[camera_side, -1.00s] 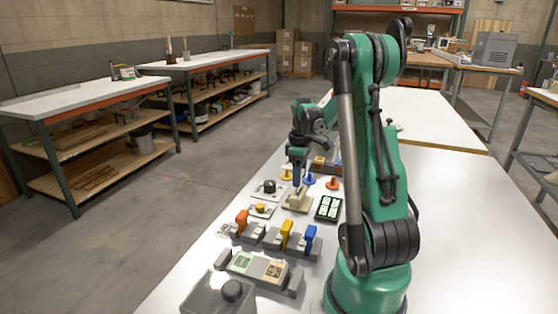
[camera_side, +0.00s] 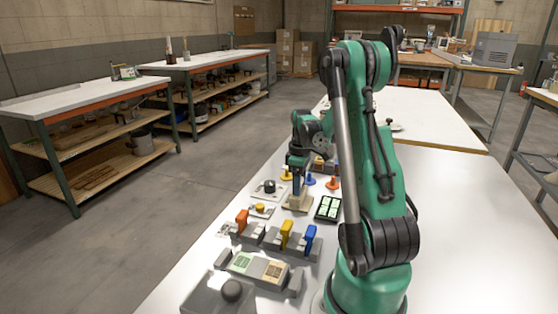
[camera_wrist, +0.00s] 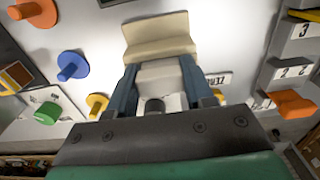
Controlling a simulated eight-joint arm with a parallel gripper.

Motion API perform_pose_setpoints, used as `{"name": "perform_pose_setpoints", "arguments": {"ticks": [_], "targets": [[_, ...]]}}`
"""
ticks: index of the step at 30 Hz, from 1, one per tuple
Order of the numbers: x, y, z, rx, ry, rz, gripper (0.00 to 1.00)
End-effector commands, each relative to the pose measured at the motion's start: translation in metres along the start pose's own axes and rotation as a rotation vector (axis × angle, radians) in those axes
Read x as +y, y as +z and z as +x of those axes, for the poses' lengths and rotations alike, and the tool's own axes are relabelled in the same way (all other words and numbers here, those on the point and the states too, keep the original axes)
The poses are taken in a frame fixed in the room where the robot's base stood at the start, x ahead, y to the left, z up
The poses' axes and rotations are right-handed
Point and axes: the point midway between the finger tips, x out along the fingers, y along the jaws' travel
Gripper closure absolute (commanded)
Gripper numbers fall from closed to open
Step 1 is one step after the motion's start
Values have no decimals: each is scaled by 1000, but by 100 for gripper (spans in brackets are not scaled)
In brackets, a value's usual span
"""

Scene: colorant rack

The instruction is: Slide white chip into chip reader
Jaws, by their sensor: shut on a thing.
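My gripper (camera_side: 298,184) points down over the work table, and its two blue fingers also show in the wrist view (camera_wrist: 160,72). It is shut on a pale, whitish piece (camera_wrist: 160,78), which I take for the white chip. A cream block (camera_wrist: 158,28) lies right beyond the fingertips; it may be the chip reader. In the side view this cream block (camera_side: 296,204) is directly below the fingers. I cannot tell whether the held piece is in a slot or only against the block. The fingers and the piece hide the contact.
A black panel with pale green tiles (camera_side: 328,208) stands close on the right. Orange, yellow and blue levers (camera_side: 286,232) stand in front. Round coloured knobs (camera_wrist: 73,65) surround the block. A grey unit with green and tan panels (camera_side: 258,268) is nearer the camera.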

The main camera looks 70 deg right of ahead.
Motion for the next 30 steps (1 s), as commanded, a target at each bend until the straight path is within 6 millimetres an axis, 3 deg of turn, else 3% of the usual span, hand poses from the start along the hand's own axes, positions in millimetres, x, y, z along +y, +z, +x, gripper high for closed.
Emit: {"name": "perform_pose_setpoints", "arguments": {"ticks": [11, 30], "targets": [[0, 0, 3, 0, 0, 0, 100], [0, 0, -24, 0, 0, 0, 100]]}}
